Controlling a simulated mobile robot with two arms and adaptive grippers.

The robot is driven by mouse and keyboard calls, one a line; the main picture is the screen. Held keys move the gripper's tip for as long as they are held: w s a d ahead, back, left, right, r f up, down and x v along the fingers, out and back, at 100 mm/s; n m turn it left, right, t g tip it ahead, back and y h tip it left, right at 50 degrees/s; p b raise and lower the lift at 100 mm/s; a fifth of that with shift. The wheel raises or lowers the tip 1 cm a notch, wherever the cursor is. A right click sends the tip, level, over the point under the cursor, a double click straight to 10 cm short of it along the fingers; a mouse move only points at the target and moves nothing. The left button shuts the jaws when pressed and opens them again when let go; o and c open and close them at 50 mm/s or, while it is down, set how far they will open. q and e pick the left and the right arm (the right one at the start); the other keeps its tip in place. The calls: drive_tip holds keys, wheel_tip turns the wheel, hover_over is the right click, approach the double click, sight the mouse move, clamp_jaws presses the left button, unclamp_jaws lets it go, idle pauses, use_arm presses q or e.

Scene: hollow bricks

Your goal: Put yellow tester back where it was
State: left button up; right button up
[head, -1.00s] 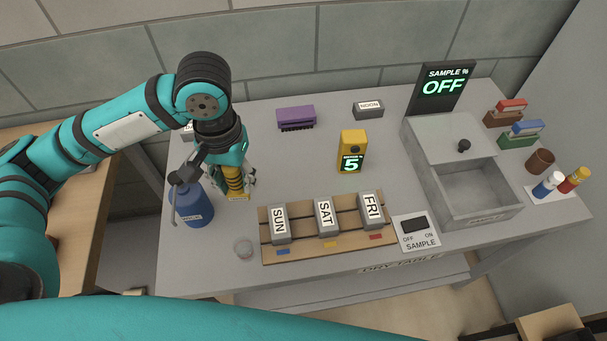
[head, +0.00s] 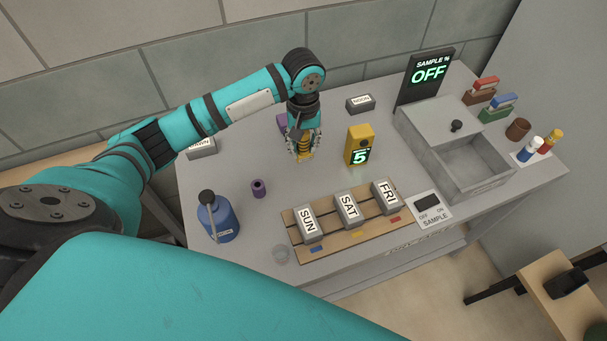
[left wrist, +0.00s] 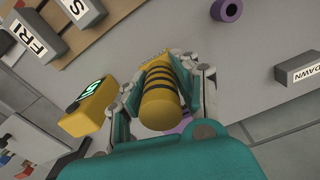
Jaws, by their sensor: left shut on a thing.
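My left gripper (head: 303,155) is shut on a yellow cylinder with black bands, the yellow tester (left wrist: 162,100). The tester points downward at the back middle of the grey table. Its lower end shows between the fingers in the head view; contact with the table cannot be told. A yellow box (head: 359,146) with a green "5" on its display stands just to the right, also in the left wrist view (left wrist: 90,110). A purple block (head: 282,121) is mostly hidden behind the gripper. A small purple hollow cylinder (head: 258,188) stands free at left. My right gripper is not in view.
A wooden rack (head: 328,228) holds SUN, SAT and FRI bricks. A grey open box (head: 470,165) and the SAMPLE % sign (head: 428,75) are at right. A NOON block (head: 360,103) stands behind.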

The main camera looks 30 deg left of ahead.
sight(302, 157)
use_arm(q)
wheel_tip(302, 157, down, 5)
drive_tip(key=shift+a+r+p, duration=0.1)
drive_tip(key=shift+a+p, duration=0.05)
drive_tip(key=shift+p, duration=0.25)
wheel_tip(302, 157, down, 5)
drive_tip(key=shift+r+p, duration=0.1)
drive_tip(key=shift+p, duration=0.25)
drive_tip(key=shift+f, duration=0.4)
drive_tip(key=o, duration=1)
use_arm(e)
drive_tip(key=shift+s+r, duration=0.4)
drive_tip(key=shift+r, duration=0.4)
use_arm(q)
wheel_tip(302, 157, up, 12)
drive_tip(key=shift+r+b, duration=0.2)
drive_tip(key=shift+b, duration=0.5)
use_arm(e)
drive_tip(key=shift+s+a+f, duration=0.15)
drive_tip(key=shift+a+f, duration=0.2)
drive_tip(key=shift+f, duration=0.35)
